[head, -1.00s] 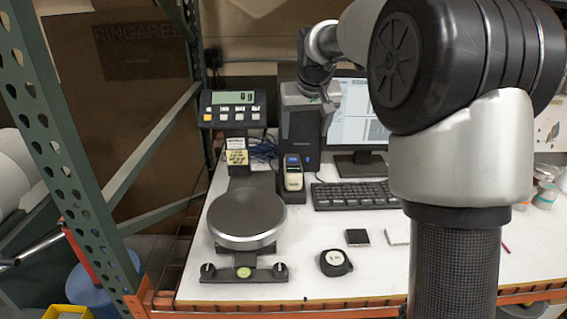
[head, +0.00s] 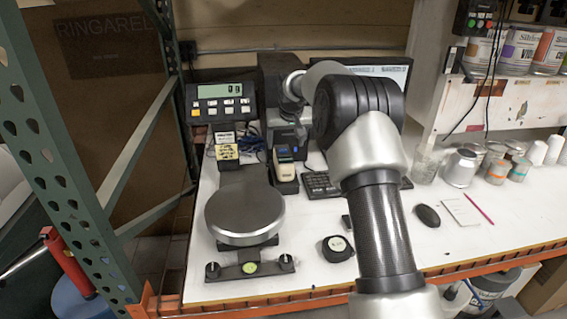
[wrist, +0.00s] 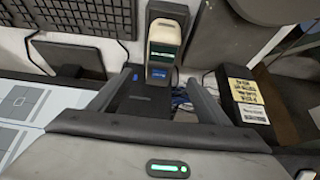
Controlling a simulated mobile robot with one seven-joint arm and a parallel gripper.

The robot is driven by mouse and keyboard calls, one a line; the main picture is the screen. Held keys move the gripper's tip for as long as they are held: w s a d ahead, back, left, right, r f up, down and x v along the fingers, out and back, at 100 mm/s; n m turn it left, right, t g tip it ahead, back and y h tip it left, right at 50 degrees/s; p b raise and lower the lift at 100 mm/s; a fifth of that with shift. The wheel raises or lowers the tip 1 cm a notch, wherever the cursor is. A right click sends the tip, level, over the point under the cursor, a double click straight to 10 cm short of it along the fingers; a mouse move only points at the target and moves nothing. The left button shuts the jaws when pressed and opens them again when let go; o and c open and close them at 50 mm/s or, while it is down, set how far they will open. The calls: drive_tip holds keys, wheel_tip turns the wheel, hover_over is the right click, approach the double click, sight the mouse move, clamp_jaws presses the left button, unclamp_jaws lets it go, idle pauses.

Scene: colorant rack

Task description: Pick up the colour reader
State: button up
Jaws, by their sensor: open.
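The colour reader is a small cream and dark handheld device with a lit screen. In the head view the colour reader (head: 285,156) stands upright in its black dock (head: 285,185), beside the scale. In the wrist view the reader (wrist: 164,39) is near the top centre, with its dock around it. My gripper (wrist: 162,76) is open and empty, with its two fingers pointing toward the reader, one to either side in the picture. I see no contact. In the head view my gripper is small and partly lost against the dark box behind the reader.
A scale with a round pan (head: 245,211) and a raised display (head: 221,103) stands left of the reader. A keyboard (head: 318,186) lies close on the right, partly hidden by my arm. A tape measure (head: 337,248) lies in front. Cups and cans stand at the right.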

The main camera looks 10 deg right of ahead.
sight(283, 151)
drive_tip(key=p+x, duration=0.1)
drive_tip(key=x, duration=0.8)
drive_tip(key=shift+w+p, duration=0.25)
drive_tip(key=shift+p, duration=0.1)
drive_tip(key=c, duration=1.7)
drive_tip(key=shift+r, duration=0.3)
